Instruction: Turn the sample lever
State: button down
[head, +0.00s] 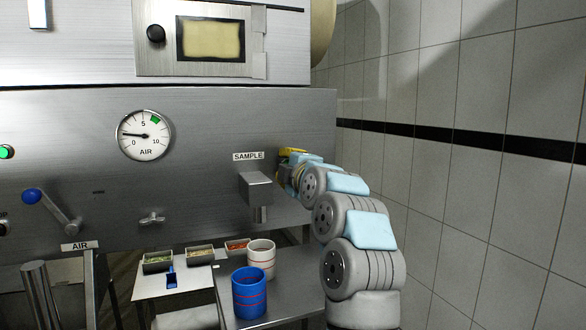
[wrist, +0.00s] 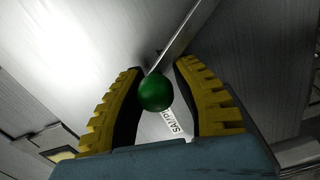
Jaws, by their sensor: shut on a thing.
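The sample lever's green ball knob (wrist: 155,93) shows in the wrist view between the two yellow fingers of my gripper (wrist: 161,67). The gripper is shut on this knob, and a thin metal rod runs up and right from it. The SAMPLE label (wrist: 179,122) shows just below the knob. In the head view my gripper (head: 288,155) is at the right end of the steel panel, right of the SAMPLE label (head: 248,156) and the metal sample spout (head: 257,187). The lever is hidden there behind the gripper and arm.
Below the spout, a blue cup (head: 249,293) and a white cup (head: 261,258) stand on a metal shelf (head: 290,285). Small trays (head: 158,261) sit to their left. A blue-knobbed AIR lever (head: 32,196) and an air gauge (head: 144,135) are farther left. A tiled wall (head: 480,180) bounds the right.

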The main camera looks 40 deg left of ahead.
jog(key=shift+d, duration=0.1)
jog(key=c, duration=0.8)
grip_release()
jog(key=v, duration=1.2)
